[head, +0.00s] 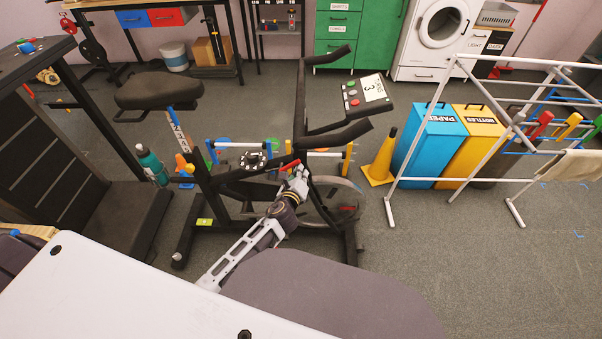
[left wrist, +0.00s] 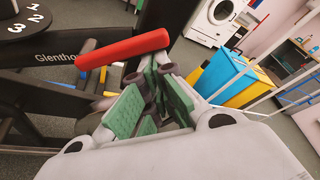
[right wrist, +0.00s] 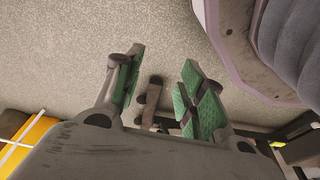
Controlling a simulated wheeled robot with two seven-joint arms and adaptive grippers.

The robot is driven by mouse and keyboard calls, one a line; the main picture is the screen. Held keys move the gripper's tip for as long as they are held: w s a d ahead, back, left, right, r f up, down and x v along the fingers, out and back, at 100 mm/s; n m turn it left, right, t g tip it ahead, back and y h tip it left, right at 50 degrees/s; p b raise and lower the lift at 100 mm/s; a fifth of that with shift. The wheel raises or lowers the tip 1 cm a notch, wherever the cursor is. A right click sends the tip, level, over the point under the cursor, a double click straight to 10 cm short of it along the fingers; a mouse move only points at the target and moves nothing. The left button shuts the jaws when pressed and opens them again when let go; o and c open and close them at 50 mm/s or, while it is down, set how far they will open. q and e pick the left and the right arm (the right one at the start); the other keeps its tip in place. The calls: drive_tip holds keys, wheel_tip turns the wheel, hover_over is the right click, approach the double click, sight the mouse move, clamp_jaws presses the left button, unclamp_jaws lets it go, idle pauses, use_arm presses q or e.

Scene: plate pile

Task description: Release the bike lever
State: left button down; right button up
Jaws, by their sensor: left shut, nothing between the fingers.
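The exercise bike (head: 265,185) stands in the middle of the head view. Its red lever (head: 290,165) sticks out from the frame below the handlebars. In the left wrist view the red lever (left wrist: 123,49) lies just past the fingertips, tilted up to the right. My left gripper (head: 298,178) is shut and empty, right beside the lever; its green pads (left wrist: 158,95) are close together. I cannot tell whether a fingertip touches the lever. My right gripper (right wrist: 165,75) is open and empty over the floor, and does not show in the head view.
A numbered black dial (left wrist: 22,20) is on the bike frame left of the lever. A white drying rack (head: 440,130), blue paper bin (head: 432,140) and yellow cone (head: 381,160) stand to the right. A treadmill (head: 110,215) is at left.

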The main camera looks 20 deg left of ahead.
sight(289, 164)
use_arm(q)
drive_tip(key=shift+r, duration=0.15)
drive_tip(key=shift+a+r+n, duration=0.15)
drive_tip(key=shift+r+n, duration=0.05)
drive_tip(key=shift+n, duration=0.3)
use_arm(e)
drive_tip(key=shift+s+r, duration=0.1)
drive_tip(key=shift+s, duration=0.25)
use_arm(q)
drive_tip(key=r+n+b, duration=0.1)
drive_tip(key=a+r+n+t+h+b, duration=0.1)
drive_tip(key=n, duration=0.1)
drive_tip(key=a+r+n+t, duration=0.1)
drive_tip(key=n, duration=0.1)
drive_tip(key=shift+s+a+h+b, duration=0.25)
drive_tip(key=shift+s+h+b, duration=0.15)
drive_tip(key=shift+s+a+r+n+t, duration=0.1)
drive_tip(key=shift+a+r+n+t, duration=0.2)
drive_tip(key=shift+n, duration=0.2)
drive_tip(key=shift+a+r+n, duration=0.15)
drive_tip(key=shift+a+n, duration=0.05)
drive_tip(key=shift+n, duration=0.1)
drive_tip(key=shift+s+a+r, duration=0.1)
drive_tip(key=shift+a, duration=0.1)
use_arm(e)
wheel_tip(289, 164, up, 8)
drive_tip(key=w+a, duration=0.2)
drive_tip(key=shift+a+g, duration=0.2)
drive_tip(key=shift+g, duration=0.1)
